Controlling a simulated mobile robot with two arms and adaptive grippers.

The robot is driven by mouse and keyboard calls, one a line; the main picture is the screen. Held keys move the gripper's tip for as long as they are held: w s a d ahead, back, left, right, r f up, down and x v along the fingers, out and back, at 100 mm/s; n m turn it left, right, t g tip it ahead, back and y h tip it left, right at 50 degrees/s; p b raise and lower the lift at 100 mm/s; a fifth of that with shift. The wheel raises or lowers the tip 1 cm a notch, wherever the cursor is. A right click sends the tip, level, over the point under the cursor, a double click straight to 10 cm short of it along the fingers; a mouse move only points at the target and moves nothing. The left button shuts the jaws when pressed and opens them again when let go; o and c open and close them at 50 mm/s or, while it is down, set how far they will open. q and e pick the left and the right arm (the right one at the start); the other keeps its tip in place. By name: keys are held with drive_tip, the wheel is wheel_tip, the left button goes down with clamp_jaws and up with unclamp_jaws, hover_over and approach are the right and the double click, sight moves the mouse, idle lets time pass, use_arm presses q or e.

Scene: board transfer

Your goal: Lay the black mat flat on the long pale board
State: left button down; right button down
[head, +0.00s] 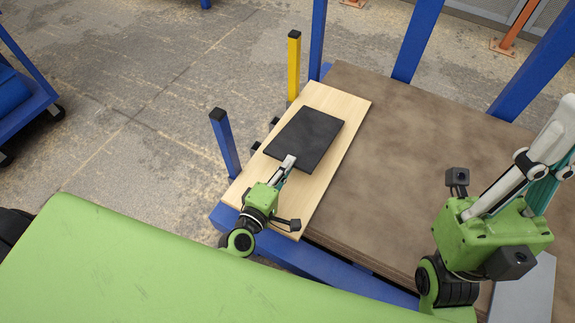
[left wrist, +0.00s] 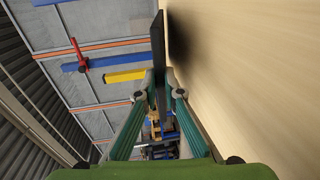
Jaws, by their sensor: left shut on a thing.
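The black mat (head: 308,138) is a thin dark rectangle over the long pale board (head: 340,105) in the head view. My left gripper (head: 287,165) is shut on the mat's near edge. In the left wrist view the mat (left wrist: 158,45) shows edge-on between the fingertips (left wrist: 160,88), roughly parallel to the board (left wrist: 245,60). A dark shadow lies on the board beside it; I cannot tell whether they touch. The board lies on the left end of the brown table. My right gripper (head: 545,155) is at the right, apart from both; its fingertips are not clear.
The brown tabletop (head: 430,160) is clear right of the board. A yellow post (head: 294,65) and a blue post (head: 224,143) stand along the board's left side. Blue uprights (head: 415,40) rise behind the table. A grey panel (head: 535,290) shows at lower right.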

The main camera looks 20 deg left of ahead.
use_arm(q)
drive_tip(key=shift+f, duration=0.15)
drive_tip(key=shift+f+b, duration=0.4)
idle(0.9)
drive_tip(key=c, duration=2.1)
unclamp_jaws()
drive_tip(key=shift+o, duration=0.3)
drive_tip(key=shift+f, duration=0.1)
